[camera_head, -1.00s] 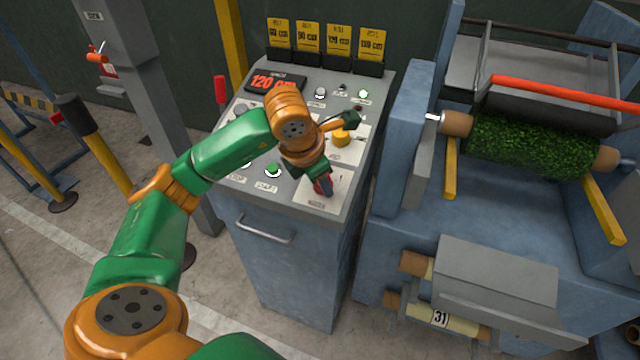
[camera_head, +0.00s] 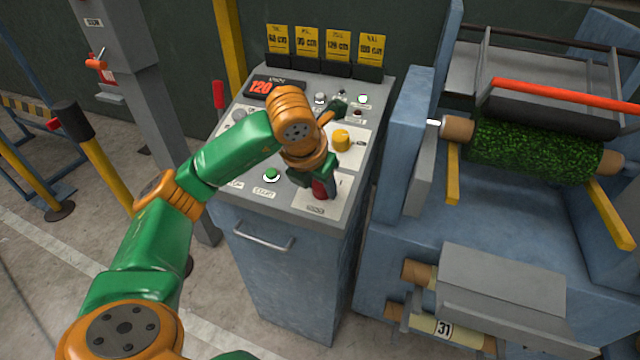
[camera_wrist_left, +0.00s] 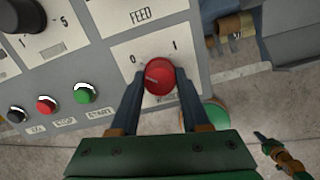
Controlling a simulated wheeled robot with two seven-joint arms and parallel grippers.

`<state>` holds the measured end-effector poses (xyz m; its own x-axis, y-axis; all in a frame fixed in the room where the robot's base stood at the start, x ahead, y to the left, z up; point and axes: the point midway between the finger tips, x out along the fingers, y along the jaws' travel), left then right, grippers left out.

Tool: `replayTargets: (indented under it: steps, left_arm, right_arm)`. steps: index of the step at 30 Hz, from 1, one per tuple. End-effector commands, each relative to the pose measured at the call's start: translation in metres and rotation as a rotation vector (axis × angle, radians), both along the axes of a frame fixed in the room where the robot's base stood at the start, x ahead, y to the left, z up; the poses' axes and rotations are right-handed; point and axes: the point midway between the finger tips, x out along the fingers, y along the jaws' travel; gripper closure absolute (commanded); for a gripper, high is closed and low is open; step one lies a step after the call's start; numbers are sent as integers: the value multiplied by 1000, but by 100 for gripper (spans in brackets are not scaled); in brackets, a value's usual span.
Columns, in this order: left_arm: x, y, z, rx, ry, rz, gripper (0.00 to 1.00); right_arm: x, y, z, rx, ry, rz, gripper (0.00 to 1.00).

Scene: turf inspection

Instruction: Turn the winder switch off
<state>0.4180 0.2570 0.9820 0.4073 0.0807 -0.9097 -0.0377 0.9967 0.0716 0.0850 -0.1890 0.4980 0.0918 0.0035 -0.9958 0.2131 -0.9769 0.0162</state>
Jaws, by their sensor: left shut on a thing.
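The winder switch is a red round knob (camera_wrist_left: 158,76) on a white plate with a 0 at its left and an I at its right in the left wrist view. A pale mark on the knob appears to point left, toward the 0 side. My left gripper (camera_wrist_left: 160,82) is shut on the knob, one finger on each side. In the head view the red knob (camera_head: 321,188) shows at the front right of the grey console (camera_head: 225,203), below my left gripper (camera_head: 325,180), which partly hides it.
A green START button (camera_head: 271,175) lies left of the switch, and a yellow knob (camera_head: 341,139) behind it. A red display (camera_head: 262,87) and yellow cards (camera_head: 308,42) stand at the back. The blue winder machine (camera_head: 470,215) with a turf roll (camera_head: 535,151) is at the right.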

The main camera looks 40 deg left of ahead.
Motion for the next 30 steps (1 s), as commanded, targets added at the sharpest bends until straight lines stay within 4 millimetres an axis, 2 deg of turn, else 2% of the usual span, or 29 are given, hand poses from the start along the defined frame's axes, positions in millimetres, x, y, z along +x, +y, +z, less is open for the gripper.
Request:
replayTargets:
  steps: [9,10,12,13,23,26,30]
  left_arm:
    - [0,0,0,-1,0,3,100]
    - [0,0,0,-1,0,3,48]
    - [0,0,0,-1,0,3,30]
    - [0,0,0,-1,0,3,24]
    - [-1,-1,6,-2,-3,1,24]
    - [-9,-2,24,-1,-8,0,24]
    - [-21,-4,55,2,-6,1,24]
  right_arm:
    - [0,0,0,0,0,0,100]
    - [0,0,0,0,0,0,100]
    - [0,0,0,0,0,0,100]
    - [0,0,0,0,0,0,100]
    - [0,0,-1,0,0,0,100]
    - [0,0,-3,0,0,0,100]
    - [0,0,7,0,0,0,100]
